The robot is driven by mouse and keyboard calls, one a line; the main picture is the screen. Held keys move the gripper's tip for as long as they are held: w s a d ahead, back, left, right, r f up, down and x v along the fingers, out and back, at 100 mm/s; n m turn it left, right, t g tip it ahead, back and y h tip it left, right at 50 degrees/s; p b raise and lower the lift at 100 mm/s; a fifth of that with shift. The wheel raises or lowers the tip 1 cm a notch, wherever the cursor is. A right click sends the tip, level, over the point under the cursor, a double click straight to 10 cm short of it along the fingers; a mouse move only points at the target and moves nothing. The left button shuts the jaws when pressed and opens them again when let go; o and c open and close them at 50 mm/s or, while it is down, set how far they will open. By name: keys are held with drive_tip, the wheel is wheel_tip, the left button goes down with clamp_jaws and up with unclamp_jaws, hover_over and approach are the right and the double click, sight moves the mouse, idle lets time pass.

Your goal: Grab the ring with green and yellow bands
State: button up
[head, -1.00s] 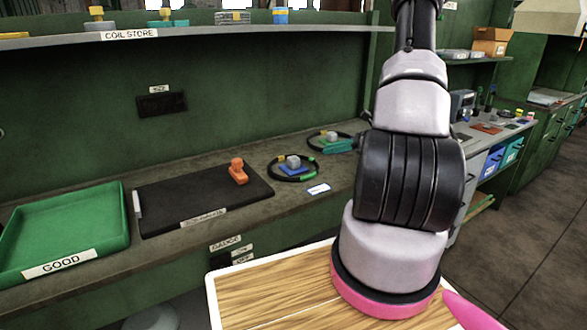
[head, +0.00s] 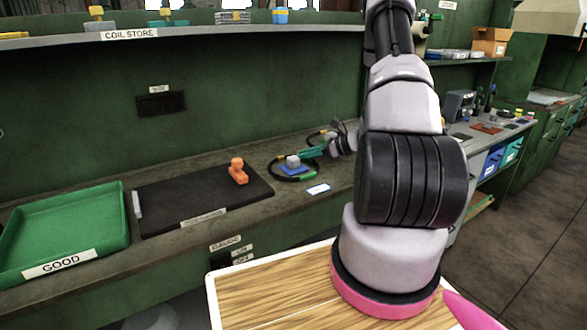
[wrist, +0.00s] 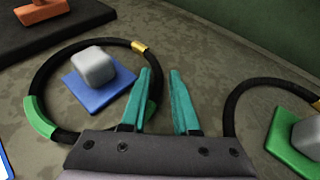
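The black ring with a green band and a yellow band (head: 273,174) lies on the bench around a blue plate (head: 284,171) with a grey block (head: 293,161). In the wrist view the ring (wrist: 37,83) is on the left, its green band at left and its yellow band at upper right. My gripper (wrist: 160,70) has teal fingers, apart, with nothing held between them. The left finger overlaps the ring's right side in view; I cannot tell whether they touch. In the head view my gripper (head: 311,150) is at the ring's right rear.
A second black ring (wrist: 240,95) with a yellow band lies at right around a green plate (wrist: 290,145) with a grey block. A dark board (head: 165,205) with an orange piece (head: 238,171) and a green tray (head: 125,225) stand to the left. A white label (head: 318,189) lies in front.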

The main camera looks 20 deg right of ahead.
clamp_jaws()
idle(1.3)
